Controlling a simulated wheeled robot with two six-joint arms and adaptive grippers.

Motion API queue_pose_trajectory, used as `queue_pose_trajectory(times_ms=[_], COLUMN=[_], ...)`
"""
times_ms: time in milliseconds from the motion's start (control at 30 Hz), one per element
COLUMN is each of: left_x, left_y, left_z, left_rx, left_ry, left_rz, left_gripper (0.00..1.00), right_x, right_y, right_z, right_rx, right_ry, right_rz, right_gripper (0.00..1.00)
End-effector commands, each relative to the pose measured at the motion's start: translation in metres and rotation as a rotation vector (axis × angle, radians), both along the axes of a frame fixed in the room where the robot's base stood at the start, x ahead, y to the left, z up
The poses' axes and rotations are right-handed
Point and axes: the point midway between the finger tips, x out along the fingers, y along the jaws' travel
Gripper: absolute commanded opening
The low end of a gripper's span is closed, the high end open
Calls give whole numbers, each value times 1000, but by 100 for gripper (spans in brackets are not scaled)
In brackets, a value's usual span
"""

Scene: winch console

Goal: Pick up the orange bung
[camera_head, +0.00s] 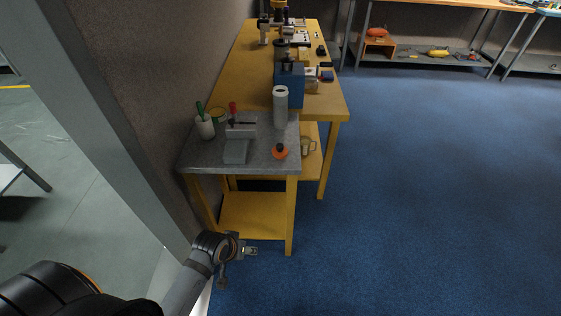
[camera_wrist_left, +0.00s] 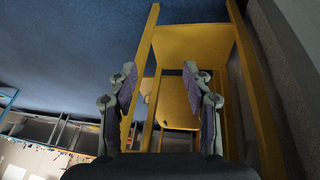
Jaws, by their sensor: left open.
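The orange bung (camera_head: 280,151), with a dark top, stands near the right front edge of the grey top (camera_head: 205,159) of the small yellow-legged table. My left gripper (camera_head: 251,252) is low, in front of that table and below its top, well apart from the bung. In the left wrist view my left gripper (camera_wrist_left: 163,92) is open and empty, with its two fingers apart and the yellow table frame (camera_wrist_left: 250,80) beyond them. The bung does not show in the left wrist view. My right gripper is in neither view.
On the grey top are a white cup with a green-handled tool (camera_head: 205,127), a grey console block (camera_head: 236,150) and a white cylinder (camera_head: 281,106). A longer yellow table (camera_head: 255,75) with a blue box (camera_head: 291,84) stands behind. Blue floor (camera_head: 430,200) to the right is clear.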

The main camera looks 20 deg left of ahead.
Motion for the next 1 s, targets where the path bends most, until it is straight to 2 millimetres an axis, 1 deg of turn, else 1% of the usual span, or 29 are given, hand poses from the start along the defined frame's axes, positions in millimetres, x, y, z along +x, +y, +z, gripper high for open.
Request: queue_pose_trajectory(times_ms=[33, 100, 167, 200, 267, 300, 367, 400, 433, 467, 500, 600, 700, 800, 900, 967, 1000], left_x=[17, 37, 54, 66, 84, 97, 117, 131, 142, 152, 166, 192, 205, 209, 212, 219, 226], left_y=[-17, -38, -54, -64, -75, -80, -84, -83, -79, -74, -65, -35, -13, -4, -4, -5, -7], left_z=[7, 29, 45, 56, 72, 84, 102, 114, 123, 131, 140, 153, 155, 155, 156, 157, 158], left_rx=[-117, -299, -464, -580, -770, -908, -1135, -1296, -1421, -1548, -1714, -2072, -2284, -2366, -2373, -2374, -2375], left_ry=[-61, -114, -148, -164, -173, -173, -155, -132, -108, -78, -35, 81, 164, 198, 201, 200, 200], left_rz=[75, 191, 294, 367, 487, 574, 720, 827, 910, 996, 1109, 1352, 1494, 1547, 1550, 1549, 1549], left_gripper=[50, 50, 50, 50, 50, 50, 50, 50, 50, 50, 50, 50, 50, 50, 50, 50, 50], right_x=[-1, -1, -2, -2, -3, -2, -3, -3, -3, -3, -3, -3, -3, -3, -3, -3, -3], right_y=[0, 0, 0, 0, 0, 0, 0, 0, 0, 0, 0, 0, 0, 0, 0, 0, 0], right_z=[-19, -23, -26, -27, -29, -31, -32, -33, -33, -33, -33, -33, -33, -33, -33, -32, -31], right_rx=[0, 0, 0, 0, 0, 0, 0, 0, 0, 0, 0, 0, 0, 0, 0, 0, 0], right_ry=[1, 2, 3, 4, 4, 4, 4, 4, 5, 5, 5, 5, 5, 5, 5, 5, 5], right_rz=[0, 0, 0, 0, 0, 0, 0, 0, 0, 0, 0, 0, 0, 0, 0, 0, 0], right_gripper=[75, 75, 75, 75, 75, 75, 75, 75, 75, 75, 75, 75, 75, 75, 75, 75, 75])
